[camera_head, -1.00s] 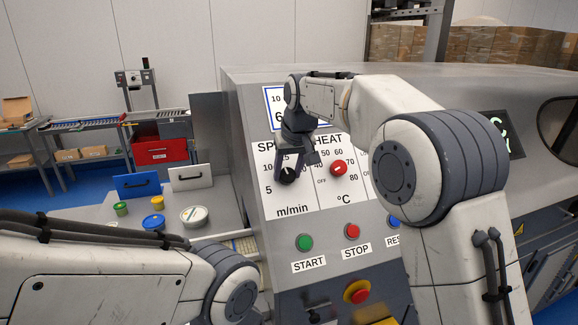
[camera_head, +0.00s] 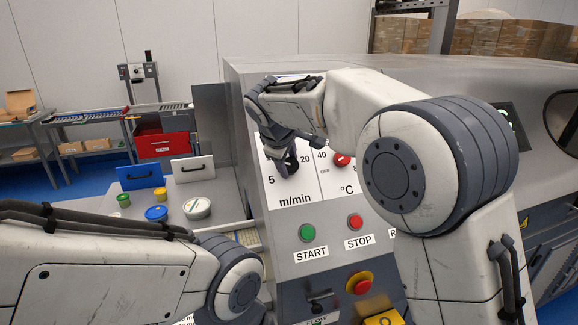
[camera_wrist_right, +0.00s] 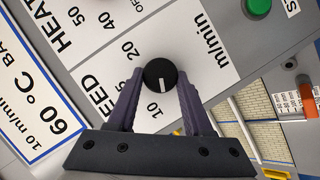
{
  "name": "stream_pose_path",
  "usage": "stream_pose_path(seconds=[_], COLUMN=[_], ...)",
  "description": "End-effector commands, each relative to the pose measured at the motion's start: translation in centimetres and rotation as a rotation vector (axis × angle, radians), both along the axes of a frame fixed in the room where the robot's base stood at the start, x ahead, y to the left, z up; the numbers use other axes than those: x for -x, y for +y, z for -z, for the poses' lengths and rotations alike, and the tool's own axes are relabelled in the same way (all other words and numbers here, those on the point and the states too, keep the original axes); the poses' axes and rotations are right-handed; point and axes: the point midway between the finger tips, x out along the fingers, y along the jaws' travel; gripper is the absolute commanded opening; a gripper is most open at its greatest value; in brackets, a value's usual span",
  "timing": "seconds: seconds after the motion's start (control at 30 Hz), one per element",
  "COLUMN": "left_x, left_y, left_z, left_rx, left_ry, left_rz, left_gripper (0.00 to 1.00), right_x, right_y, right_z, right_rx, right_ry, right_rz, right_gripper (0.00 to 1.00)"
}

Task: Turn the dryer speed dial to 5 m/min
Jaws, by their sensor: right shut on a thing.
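The dryer speed dial is a round black knob (camera_wrist_right: 160,74) with a white pointer line, on the white m/min scale plate (camera_head: 295,199). In the right wrist view it sits between the two fingers of my right gripper (camera_wrist_right: 160,88), which is shut on it. The pointer lies close to the 10 mark. The 20 and 10 marks show there; the fingers hide others. In the head view the right gripper (camera_head: 290,168) reaches down to the dial and covers much of it; the 5 mark shows at its lower left. My left arm shows at the lower left; its gripper is not visible.
The red heat dial (camera_head: 341,160) is close on the right. Small tubs (camera_head: 197,208) stand on the ledge at left.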

Motion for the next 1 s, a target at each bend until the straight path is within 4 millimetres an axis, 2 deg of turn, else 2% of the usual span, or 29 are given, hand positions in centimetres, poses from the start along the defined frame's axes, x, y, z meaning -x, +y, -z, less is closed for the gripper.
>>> stream_pose_path(seconds=[0.5,1.0], left_x=[0.0,0.0], left_y=[0.0,0.0], left_z=[3.9,5.7], left_rx=[0.000,0.000], left_ry=[0.000,0.000], left_rz=[-0.001,0.000], left_gripper=[0.50,0.50], right_x=[0.4,0.5], right_y=[0.3,0.2], right_z=[0.5,0.4], right_rx=[0.332,0.511], right_ry=[-0.116,-0.173], right_rz=[-0.321,-0.490], right_gripper=[0.00,0.00])
